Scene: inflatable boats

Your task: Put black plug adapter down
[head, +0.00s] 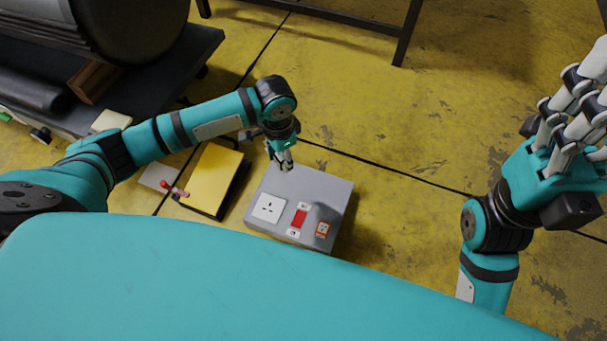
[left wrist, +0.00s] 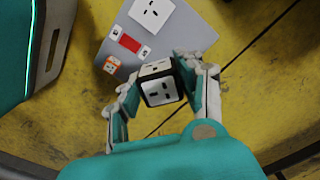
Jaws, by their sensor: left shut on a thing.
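The black plug adapter (left wrist: 158,88) shows in the left wrist view as a small black cube with white socket faces. My left gripper (left wrist: 160,92) is shut on it, with fingers on both sides. In the head view my left gripper (head: 283,162) is over the far left part of a grey box top, and the adapter is too small to make out there. I cannot tell whether the adapter touches the box. My right gripper (head: 580,115) is at the right, its fingers extended and empty.
The grey box (head: 325,187) carries a white socket (head: 269,207), a red switch (head: 298,217) and an orange-framed socket (head: 322,229). A yellow box (head: 212,178) stands left of it. A dark cart (head: 190,62) is at the upper left. Yellow floor to the right is clear.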

